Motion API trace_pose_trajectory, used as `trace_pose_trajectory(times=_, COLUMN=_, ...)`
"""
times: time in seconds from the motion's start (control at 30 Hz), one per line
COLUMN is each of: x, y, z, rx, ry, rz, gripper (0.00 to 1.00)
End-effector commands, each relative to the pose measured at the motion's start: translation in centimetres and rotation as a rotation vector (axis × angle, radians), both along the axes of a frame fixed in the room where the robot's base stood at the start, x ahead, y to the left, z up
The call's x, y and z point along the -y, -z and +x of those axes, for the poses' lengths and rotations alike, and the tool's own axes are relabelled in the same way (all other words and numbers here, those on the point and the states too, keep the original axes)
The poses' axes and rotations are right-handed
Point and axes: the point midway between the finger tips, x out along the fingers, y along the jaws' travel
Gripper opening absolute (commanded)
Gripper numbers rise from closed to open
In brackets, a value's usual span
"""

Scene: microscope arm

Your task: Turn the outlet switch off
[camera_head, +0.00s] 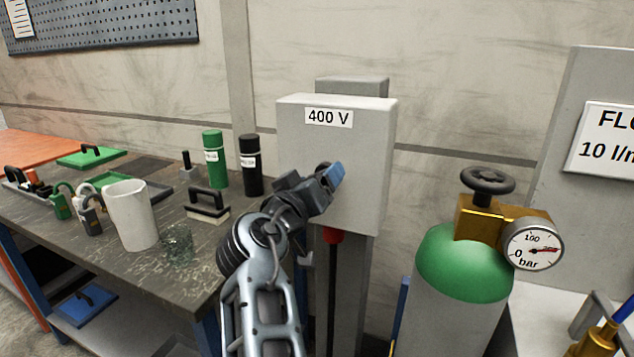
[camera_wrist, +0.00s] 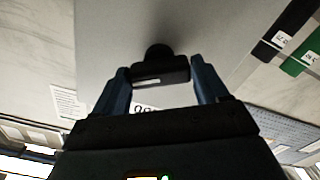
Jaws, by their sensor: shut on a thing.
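The outlet is a light grey box (camera_head: 300,145) labelled "400 V" on a post in the head view. Its switch (camera_wrist: 160,66), a black knob with a wide bar, shows on the grey box face in the wrist view. My gripper (camera_head: 328,178) is at the front of the box, with a blue finger showing. In the wrist view its two blue fingers are on either side of the switch bar, shut on it. In the head view the gripper hides most or all of the switch, so its setting cannot be read there.
A workbench (camera_head: 105,240) at left holds a white jug (camera_head: 131,215), a green bottle (camera_head: 215,160), a black bottle (camera_head: 250,165) and padlocks. A green-topped gas cylinder (camera_head: 465,265) with a gauge (camera_head: 533,243) stands close right. A red plug (camera_head: 333,236) is under the box.

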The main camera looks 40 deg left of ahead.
Motion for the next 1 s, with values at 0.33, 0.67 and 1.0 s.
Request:
trace_pose_trajectory(times=0.33, x=0.00, y=-0.02, z=0.07, rx=0.076, ry=0.000, rz=-0.321, gripper=0.43)
trace_pose_trajectory(times=0.67, x=-0.08, y=-0.04, z=0.03, rx=0.148, ry=-0.002, rz=-0.624, gripper=0.43)
trace_pose_trajectory(times=1.0, x=-0.13, y=0.03, z=-0.01, rx=0.209, ry=-0.002, rz=-0.873, gripper=0.43)
